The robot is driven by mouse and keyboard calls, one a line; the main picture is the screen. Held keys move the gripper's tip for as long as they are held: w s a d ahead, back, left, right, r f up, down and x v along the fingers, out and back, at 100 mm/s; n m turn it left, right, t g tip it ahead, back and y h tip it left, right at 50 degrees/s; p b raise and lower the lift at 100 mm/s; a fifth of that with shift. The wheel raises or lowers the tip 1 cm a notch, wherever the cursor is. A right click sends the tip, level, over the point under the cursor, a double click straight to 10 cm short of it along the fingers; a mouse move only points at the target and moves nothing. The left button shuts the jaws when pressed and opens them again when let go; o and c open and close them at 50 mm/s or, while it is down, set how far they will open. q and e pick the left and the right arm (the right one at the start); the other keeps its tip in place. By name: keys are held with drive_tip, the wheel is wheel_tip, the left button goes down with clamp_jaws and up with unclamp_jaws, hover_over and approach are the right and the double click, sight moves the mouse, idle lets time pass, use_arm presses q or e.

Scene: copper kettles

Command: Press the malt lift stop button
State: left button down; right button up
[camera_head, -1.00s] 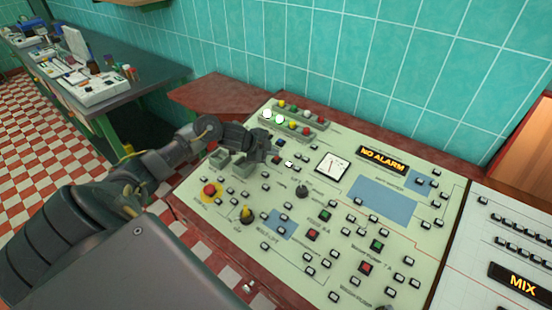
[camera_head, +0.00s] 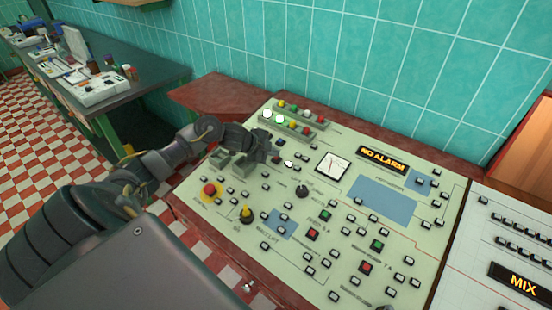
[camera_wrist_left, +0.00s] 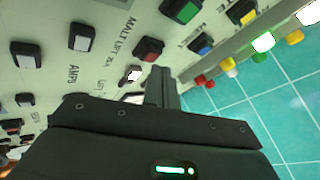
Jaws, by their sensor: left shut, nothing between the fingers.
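The control panel (camera_head: 330,258) is pale green and full of small buttons. My left gripper (camera_head: 268,153) is over its upper left part, shut and empty. A green button (camera_wrist_left: 181,10) is above the red one. A lit white lamp (camera_wrist_left: 131,75) is just left of the fingers. A small gap shows between the fingers and the red button; contact cannot be told. My right gripper is not in view.
A dial meter (camera_head: 331,168) and a "NO ALARM" display (camera_head: 382,160) are right of the gripper. A row of coloured lamps (camera_head: 292,125) lies behind it. A red emergency button (camera_head: 209,189) is at the panel's left. The tiled wall (camera_head: 330,60) stands behind.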

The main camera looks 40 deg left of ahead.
use_arm(q)
drive_tip(key=shift+w+f, duration=0.1)
drive_tip(key=shift+f, duration=0.45)
idle(0.6)
drive_tip(key=shift+r, duration=0.1)
drive_tip(key=shift+s+r+p, duration=0.2)
drive_tip(key=shift+r+p, duration=0.45)
drive_tip(key=r+p, duration=0.2)
drive_tip(key=s+r+p, duration=0.1)
drive_tip(key=r+p, duration=0.2)
idle(0.6)
idle(0.7)
